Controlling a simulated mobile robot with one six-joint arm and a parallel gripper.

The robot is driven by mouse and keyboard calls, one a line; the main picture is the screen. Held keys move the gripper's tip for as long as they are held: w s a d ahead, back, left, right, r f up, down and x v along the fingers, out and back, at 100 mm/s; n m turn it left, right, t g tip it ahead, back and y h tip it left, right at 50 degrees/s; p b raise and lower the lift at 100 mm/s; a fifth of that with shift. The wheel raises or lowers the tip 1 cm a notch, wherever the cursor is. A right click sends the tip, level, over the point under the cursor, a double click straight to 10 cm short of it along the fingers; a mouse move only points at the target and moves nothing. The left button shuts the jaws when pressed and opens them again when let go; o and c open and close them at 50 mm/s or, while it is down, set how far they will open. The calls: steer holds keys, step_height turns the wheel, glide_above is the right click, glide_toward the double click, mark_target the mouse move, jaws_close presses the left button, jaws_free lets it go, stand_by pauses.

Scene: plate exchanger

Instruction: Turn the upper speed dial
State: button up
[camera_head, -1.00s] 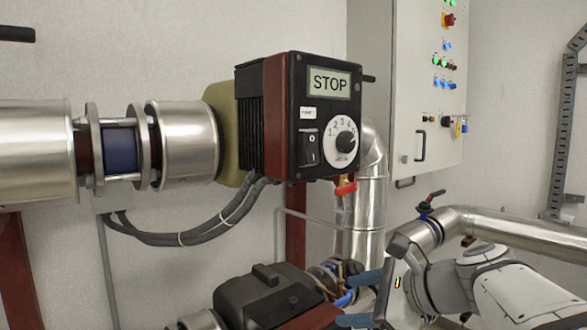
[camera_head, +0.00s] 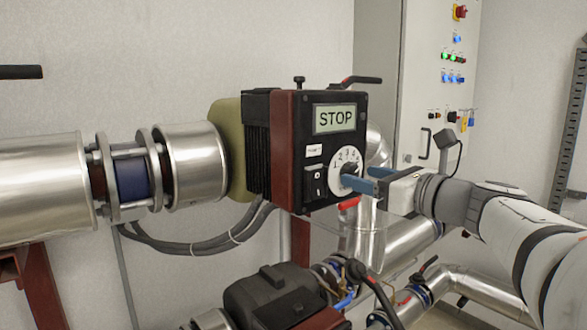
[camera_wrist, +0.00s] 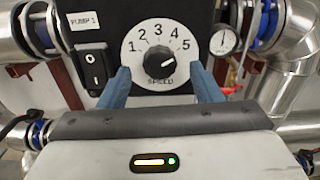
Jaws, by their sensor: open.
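The speed dial is a black knob (camera_wrist: 159,64) on a round white scale plate (camera_wrist: 130,45) numbered 1 to 5. In the wrist view its white mark points right, towards the 5. The dial also shows in the head view (camera_head: 347,168), partly covered by a finger. It sits on the black front of a control box (camera_head: 288,130) whose display (camera_head: 334,118) reads STOP. My gripper (camera_wrist: 161,82) is open with blue fingers spread to either side of the knob, slightly below it. It also shows in the head view (camera_head: 356,179). I cannot tell whether the fingers touch the panel.
A black rocker switch (camera_wrist: 95,68) under a PUMP 1 label (camera_wrist: 83,20) is left of the dial. A pressure gauge (camera_wrist: 224,40) is to the right. Metal pipes (camera_head: 480,282) and a dark lower motor (camera_head: 270,297) lie below. A control cabinet (camera_head: 425,70) stands behind.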

steer(key=shift+x, duration=0.95)
steer(key=c, duration=1)
